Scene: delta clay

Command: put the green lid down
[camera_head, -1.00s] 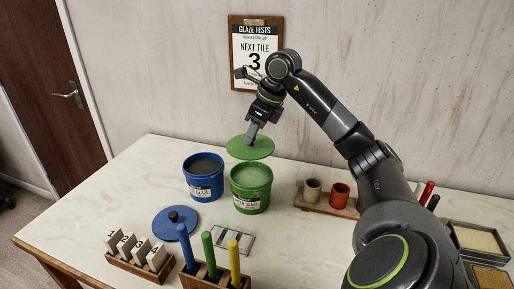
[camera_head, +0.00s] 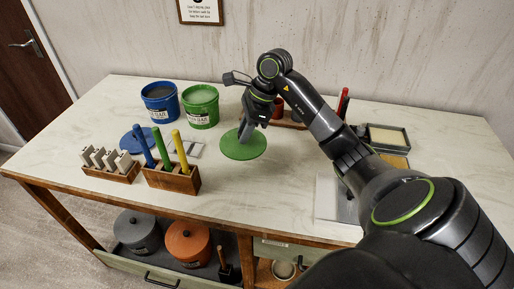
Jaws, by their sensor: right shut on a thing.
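The green lid (camera_head: 242,146) is a flat round disc at or just above the table top, in front and to the right of the green bucket. My right gripper (camera_head: 243,136) points down and is shut on the lid near its middle; its fingers hide the knob. I cannot tell whether the lid touches the table. The green bucket (camera_head: 201,107) stands open at the back of the table. My left gripper is not in view.
The blue bucket (camera_head: 160,103) stands left of the green one, with the blue lid (camera_head: 135,139) on the table (camera_head: 268,189) in front. A wooden holder (camera_head: 172,179) with coloured handles and a rack of tiles (camera_head: 110,171) stand at the front left. The table right of the holder is clear.

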